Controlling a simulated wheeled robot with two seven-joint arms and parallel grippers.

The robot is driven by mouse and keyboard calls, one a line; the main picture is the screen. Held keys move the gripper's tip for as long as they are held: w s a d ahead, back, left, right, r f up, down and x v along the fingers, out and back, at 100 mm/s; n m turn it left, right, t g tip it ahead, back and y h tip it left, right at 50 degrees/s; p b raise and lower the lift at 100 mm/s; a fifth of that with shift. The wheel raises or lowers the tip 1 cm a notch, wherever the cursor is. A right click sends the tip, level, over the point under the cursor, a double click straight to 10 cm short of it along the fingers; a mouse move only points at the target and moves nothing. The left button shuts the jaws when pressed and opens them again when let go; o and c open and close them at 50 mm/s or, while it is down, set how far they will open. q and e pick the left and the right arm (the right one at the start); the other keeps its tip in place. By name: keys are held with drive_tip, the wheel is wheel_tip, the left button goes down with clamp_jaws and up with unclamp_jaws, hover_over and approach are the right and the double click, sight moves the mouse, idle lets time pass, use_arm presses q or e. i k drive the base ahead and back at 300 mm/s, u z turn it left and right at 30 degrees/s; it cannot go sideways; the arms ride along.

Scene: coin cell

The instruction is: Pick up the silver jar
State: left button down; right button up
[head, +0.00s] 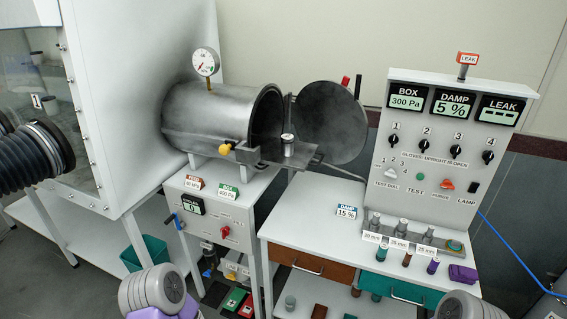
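A small silver jar (288,147) with a pale band and dark spot at its top stands upright on the metal tray (307,153) at the open mouth of the steel chamber (215,118). Several similar small silver cylinders (402,227) stand behind white labels on the bench, below the control panel. I cannot tell for certain which one is the named jar. Neither of my grippers shows. Only rounded grey parts of my own body appear at the bottom edge.
The chamber's round door (330,122) stands open behind the tray. A panel (435,160) with knobs rises at the right. Dark and purple small cylinders (433,266) and a purple block (463,274) lie near the bench's front. The white bench top (300,225) is clear at left. A black ribbed sleeve (30,160) juts in left.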

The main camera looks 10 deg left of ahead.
sight(287, 140)
drive_tip(key=z, duration=1.1)
drive_tip(key=k, duration=0.1)
drive_tip(key=u, duration=2.35)
drive_tip(key=i, duration=0.75)
drive_tip(key=u, duration=0.1)
